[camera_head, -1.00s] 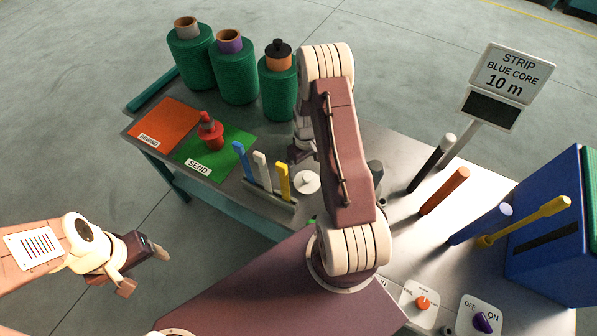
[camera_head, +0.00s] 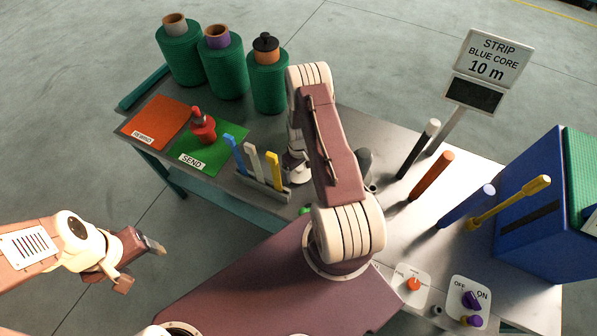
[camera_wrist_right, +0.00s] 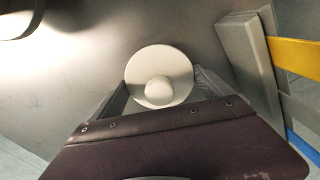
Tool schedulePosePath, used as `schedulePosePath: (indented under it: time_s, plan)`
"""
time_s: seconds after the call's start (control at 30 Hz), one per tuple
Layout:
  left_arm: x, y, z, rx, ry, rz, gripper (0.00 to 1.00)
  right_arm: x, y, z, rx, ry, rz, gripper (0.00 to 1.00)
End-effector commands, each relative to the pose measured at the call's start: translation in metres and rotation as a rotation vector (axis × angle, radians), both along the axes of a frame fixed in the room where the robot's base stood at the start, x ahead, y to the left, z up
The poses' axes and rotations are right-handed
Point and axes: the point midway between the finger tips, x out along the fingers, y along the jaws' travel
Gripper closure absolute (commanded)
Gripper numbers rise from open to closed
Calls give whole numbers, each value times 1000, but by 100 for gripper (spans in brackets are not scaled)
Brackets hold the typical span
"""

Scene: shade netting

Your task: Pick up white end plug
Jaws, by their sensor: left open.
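The white end plug (camera_wrist_right: 158,78), a round disc with a domed knob, lies on the metal bench top in the right wrist view. My right gripper (camera_wrist_right: 160,88) is open, with one finger on each side of the plug; whether they touch its rim I cannot tell. In the head view my right gripper (camera_head: 294,165) is low over the bench, just right of the tool rack, and mostly hides the plug. My left gripper (camera_head: 142,262) is open and empty, away from the bench at the left.
The rack (camera_head: 262,190) with blue, white and yellow upright strips stands close beside my right gripper. Green netting rolls (camera_head: 268,85) stand behind it. A red plug (camera_head: 203,130) sits on the green SEND mat (camera_head: 225,150). Several coloured rods and a blue box (camera_head: 540,215) are to the right.

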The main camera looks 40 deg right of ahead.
Motion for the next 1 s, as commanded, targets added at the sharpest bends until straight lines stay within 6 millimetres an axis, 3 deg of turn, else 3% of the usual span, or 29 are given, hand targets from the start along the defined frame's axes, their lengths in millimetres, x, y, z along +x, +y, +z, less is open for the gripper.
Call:
schedulePosePath:
  time_s: [0.03, 0.1, 0.13, 0.47, 0.67, 1.0]
  plan:
    - [0, 0, 0, 0, 0, 0, 32, 0, 0, 0, 0, 0, 0, 28]
    - [0, 0, 0, 0, 0, 0, 32, 0, 0, 0, 0, 0, 0, 47]
    - [0, 0, 0, 0, 0, 0, 32, 0, 0, 0, 0, 0, 0, 50]
    - [0, 0, -1, 0, 0, 0, 32, 1, 0, 7, 0, -1, 0, 50]
    - [0, 0, -8, 0, 0, 0, 32, 1, 0, 45, -2, -3, 0, 50]
    - [0, 0, -11, 0, 0, 0, 32, -64, 33, 83, 1, 3, 1, 50]
